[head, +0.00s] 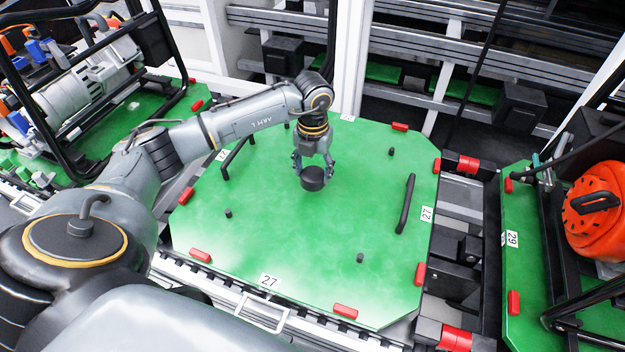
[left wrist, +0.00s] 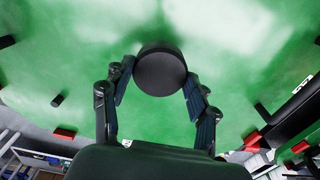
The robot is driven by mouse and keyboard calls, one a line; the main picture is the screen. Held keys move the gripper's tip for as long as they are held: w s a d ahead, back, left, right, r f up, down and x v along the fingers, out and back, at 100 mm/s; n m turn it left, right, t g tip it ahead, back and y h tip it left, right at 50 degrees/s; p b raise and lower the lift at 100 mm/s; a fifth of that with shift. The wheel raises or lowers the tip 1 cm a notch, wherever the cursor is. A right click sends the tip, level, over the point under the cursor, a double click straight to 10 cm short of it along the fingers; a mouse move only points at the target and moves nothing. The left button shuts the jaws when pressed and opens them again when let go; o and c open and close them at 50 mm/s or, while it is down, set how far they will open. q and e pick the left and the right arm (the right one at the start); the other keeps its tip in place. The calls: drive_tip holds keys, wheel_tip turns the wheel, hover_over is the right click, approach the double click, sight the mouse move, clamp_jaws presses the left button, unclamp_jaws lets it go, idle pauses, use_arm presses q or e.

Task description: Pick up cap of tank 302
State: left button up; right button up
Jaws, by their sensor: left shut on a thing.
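A round black cap (head: 312,178) is between the fingers of my left gripper (head: 313,165), over the green pallet 27 (head: 270,235). In the left wrist view the cap (left wrist: 160,72) shows as a dark disc, and my left gripper (left wrist: 160,85) is shut on it with a finger on each side. I cannot tell the exact gap between cap and pallet. No tank shows on this pallet. My right gripper is not in view.
The pallet carries black handles (head: 405,204), short black pegs (head: 360,258) and red edge blocks (head: 345,311). A pallet with machinery in a black frame (head: 90,80) stands at left. Another with an orange machine (head: 593,210) stands at right. Rails and posts (head: 350,60) are behind.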

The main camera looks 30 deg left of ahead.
use_arm(q)
drive_tip(key=s+d+r+b, duration=0.2)
drive_tip(key=s+d+r, duration=0.7)
drive_tip(key=d, duration=0.1)
drive_tip(key=shift+d+r+b, duration=0.15)
drive_tip(key=shift+r+b, duration=0.05)
drive_tip(key=shift+b, duration=0.2)
